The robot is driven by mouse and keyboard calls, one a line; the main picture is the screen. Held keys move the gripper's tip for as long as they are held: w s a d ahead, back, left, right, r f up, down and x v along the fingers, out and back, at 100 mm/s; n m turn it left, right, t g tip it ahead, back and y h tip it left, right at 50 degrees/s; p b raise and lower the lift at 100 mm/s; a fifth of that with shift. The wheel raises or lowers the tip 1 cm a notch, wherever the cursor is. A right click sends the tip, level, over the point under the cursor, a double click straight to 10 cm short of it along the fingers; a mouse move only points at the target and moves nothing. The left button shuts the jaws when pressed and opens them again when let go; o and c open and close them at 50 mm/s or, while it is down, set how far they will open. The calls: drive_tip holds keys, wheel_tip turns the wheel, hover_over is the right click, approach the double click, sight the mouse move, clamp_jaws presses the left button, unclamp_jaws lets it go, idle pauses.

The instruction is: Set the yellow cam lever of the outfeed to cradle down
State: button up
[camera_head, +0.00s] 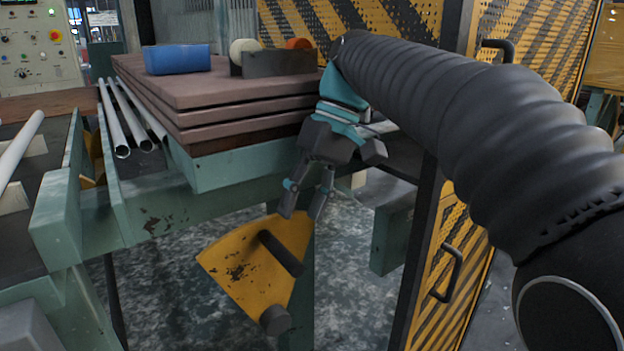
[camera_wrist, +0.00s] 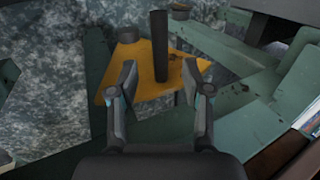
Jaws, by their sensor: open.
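The yellow cam lever (camera_head: 250,272) is a worn yellow plate below the green bench frame in the head view. A dark bar-shaped handle (camera_head: 281,253) sticks out from it, and a dark round knob (camera_head: 275,320) sits at its lower corner. My gripper (camera_head: 301,213) points down just above the plate's upper right part, its fingers apart and empty. In the wrist view the gripper (camera_wrist: 162,95) is open, with the yellow plate (camera_wrist: 120,72) beyond the fingertips. The handle (camera_wrist: 160,50) shows upright beyond the gap between them. Whether any finger touches the lever cannot be told.
The green bench frame (camera_head: 155,218) runs above and left of the lever. A striped yellow-black guard door (camera_head: 455,265) stands at right. Open floor lies below.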

drive_tip(key=shift+v, duration=2.25)
drive_tip(key=s+d+f+m+t+h, duration=0.2)
drive_tip(key=s+d+f+m+t, duration=0.2)
drive_tip(key=s+d+f, duration=0.3)
drive_tip(key=s+d+f+m+t+h, duration=0.1)
drive_tip(key=s+d+f+m+t, duration=0.3)
drive_tip(key=d+f, duration=0.9)
drive_tip(key=s+f, duration=0.2)
drive_tip(key=s, duration=0.1)
drive_tip(key=shift+s+t+h, duration=0.25)
drive_tip(key=shift+t+h, duration=0.15)
